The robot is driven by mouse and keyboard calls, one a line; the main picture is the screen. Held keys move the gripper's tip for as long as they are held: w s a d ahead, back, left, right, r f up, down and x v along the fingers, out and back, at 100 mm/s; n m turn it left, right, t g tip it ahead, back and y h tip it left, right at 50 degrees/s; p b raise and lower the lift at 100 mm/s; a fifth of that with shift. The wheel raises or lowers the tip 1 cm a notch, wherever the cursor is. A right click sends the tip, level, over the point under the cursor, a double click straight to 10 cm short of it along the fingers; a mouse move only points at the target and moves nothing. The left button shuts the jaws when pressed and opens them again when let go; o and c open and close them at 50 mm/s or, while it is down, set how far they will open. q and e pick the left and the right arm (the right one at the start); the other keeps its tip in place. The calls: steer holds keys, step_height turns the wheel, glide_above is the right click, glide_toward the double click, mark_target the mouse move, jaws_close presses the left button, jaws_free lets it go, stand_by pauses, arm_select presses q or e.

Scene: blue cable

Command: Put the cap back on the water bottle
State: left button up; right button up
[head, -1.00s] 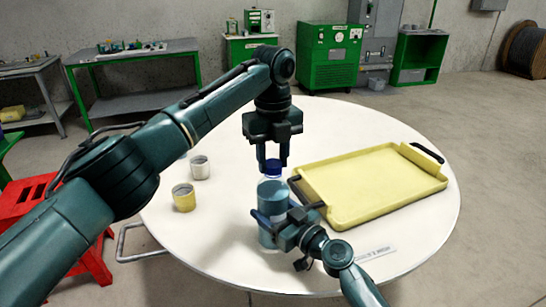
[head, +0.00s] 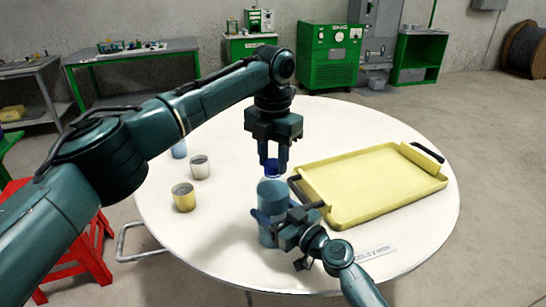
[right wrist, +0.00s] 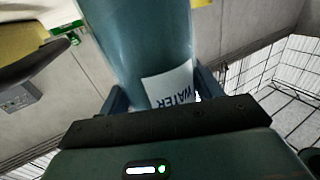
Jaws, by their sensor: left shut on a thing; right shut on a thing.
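The blue water bottle (head: 270,193) stands upright near the middle of the round white table. My right gripper (head: 274,222) is shut around its lower body. The right wrist view shows the bottle (right wrist: 140,45) between the fingers (right wrist: 160,98), with a white WATER label. My left gripper (head: 273,162) points down above the bottle and is shut on the dark blue cap (head: 272,172). The cap is over the bottle's top. I cannot tell whether the cap touches the neck, as the fingers partly cover it.
A yellow tray (head: 375,190) with dark handles lies right of the bottle. A small label strip (head: 376,253) lies at the front right.

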arm_select(q)
steer(key=o, duration=0.9)
steer(key=shift+c, duration=0.3)
